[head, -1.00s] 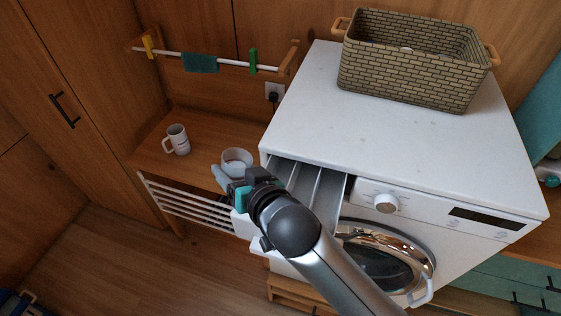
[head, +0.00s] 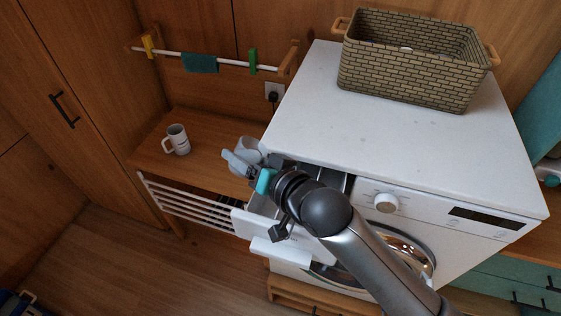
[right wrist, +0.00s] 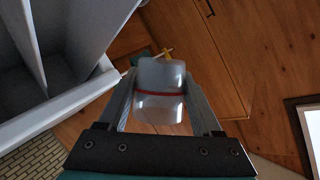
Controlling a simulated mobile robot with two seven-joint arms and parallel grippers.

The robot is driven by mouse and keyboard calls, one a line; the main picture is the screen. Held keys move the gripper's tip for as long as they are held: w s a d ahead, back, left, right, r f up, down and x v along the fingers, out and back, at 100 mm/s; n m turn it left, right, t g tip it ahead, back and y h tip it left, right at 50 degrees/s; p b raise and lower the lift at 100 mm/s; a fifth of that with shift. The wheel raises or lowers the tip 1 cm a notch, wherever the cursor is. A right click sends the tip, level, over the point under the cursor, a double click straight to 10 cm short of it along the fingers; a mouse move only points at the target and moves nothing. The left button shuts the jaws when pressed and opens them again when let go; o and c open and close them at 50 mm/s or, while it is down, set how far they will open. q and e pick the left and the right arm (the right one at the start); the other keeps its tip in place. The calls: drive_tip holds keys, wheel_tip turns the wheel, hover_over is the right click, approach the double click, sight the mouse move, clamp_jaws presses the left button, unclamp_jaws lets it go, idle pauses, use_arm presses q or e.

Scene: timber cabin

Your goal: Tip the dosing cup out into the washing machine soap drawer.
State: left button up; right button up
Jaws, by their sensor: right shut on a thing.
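The dosing cup (head: 247,151) is a small translucent cup with a red line around it, which shows in the right wrist view (right wrist: 160,92). My right gripper (head: 242,162) is shut on it, one finger on each side (right wrist: 161,100). The cup is at the left edge of the soap drawer and looks tilted. Its mouth and contents cannot be made out. The soap drawer (head: 262,206) is pulled out of the washing machine (head: 390,135); my right arm covers much of it. Its compartment walls show in the right wrist view (right wrist: 40,45). My left gripper is out of view.
A woven basket (head: 405,85) stands on the machine's top. A mug (head: 177,140) stands on the wooden bench (head: 150,155) at left, above a white rack (head: 185,205). A rail with clips (head: 225,63) is on the wall. The machine's front top is clear.

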drive_tip(key=shift+w+d, duration=0.15)
drive_tip(key=shift+d, duration=0.05)
drive_tip(key=shift+m, duration=0.4)
drive_tip(key=shift+d+r+y, duration=0.1)
drive_tip(key=shift+y, duration=0.3)
drive_tip(key=shift+r, duration=0.1)
drive_tip(key=shift+d+m, duration=0.1)
drive_tip(key=shift+m, duration=0.3)
drive_tip(key=shift+f+m+y, duration=0.2)
drive_tip(key=shift+m+y, duration=0.1)
drive_tip(key=shift+m, duration=0.1)
idle(0.3)
drive_tip(key=shift+f, duration=0.1)
drive_tip(key=shift+m, duration=0.3)
